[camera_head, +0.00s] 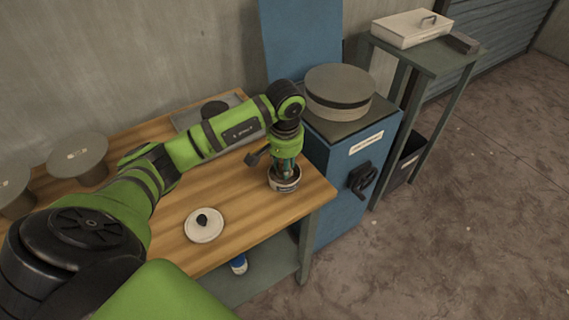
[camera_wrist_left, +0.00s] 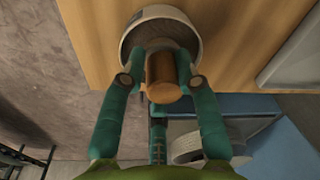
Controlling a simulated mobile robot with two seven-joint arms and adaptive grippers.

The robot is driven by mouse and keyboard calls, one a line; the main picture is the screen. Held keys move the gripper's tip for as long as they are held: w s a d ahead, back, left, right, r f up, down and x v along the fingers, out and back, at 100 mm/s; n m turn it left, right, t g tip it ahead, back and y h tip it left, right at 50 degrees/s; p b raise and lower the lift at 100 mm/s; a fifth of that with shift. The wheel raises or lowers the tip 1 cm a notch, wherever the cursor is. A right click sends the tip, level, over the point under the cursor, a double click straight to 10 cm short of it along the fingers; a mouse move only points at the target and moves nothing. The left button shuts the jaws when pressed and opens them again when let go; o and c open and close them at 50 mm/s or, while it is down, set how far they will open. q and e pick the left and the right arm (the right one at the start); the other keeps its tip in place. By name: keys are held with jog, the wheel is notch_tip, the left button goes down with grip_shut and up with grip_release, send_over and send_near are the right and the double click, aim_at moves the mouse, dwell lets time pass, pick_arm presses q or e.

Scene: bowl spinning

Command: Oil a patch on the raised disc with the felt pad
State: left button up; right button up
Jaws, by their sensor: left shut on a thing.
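The raised disc (camera_head: 340,84) is a round grey-brown block with a dark band, on top of the blue cabinet (camera_head: 345,205). My left gripper (camera_head: 285,168) points down over a small white pot (camera_head: 286,187) near the table's right end. In the left wrist view the teal fingers (camera_wrist_left: 161,80) are shut on a brown wooden cylinder (camera_wrist_left: 161,78), which looks like the felt pad's handle. Its far end reaches into the white pot (camera_wrist_left: 131,40). The felt itself is hidden. My right gripper is not in view.
A white lid with a dark knob (camera_head: 204,232) lies on the wooden table (camera_head: 255,225). A grey tray (camera_head: 183,125) is at the back, and grey round-topped stands (camera_head: 78,152) are at left. A black handwheel (camera_head: 362,180) juts from the cabinet. A side stand (camera_head: 425,58) holds a box.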

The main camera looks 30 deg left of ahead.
pick_arm(q)
jog(key=shift+s+f, duration=0.1)
dwell(0.3)
jog(key=shift+r+p, duration=1.85)
jog(key=shift+r, duration=1.75)
